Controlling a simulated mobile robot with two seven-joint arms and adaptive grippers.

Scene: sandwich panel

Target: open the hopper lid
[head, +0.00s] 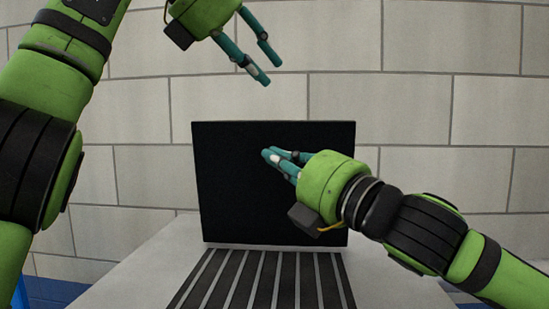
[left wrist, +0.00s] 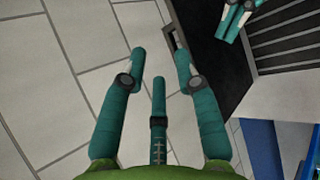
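A flat black panel (head: 230,190), which looks like the lid, stands upright behind a dark slatted surface (head: 258,285). In the left wrist view the dark panel (left wrist: 208,55) runs along the upper right, with a small rectangular handle-like frame (left wrist: 171,38) at its edge. My left gripper (head: 270,72) is above the panel's top edge, apart from it in the picture. Its fingers are spread and empty in the left wrist view (left wrist: 160,55). My right gripper (head: 268,155) is in front of the panel's middle, its fingers close together. I cannot tell whether it touches the panel.
A pale counter (head: 145,270) surrounds the slatted surface, with bare top at the left and right. A light block wall (head: 430,100) stands behind. A blue object (head: 20,295) shows at the lower left edge. The space around my left gripper is clear.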

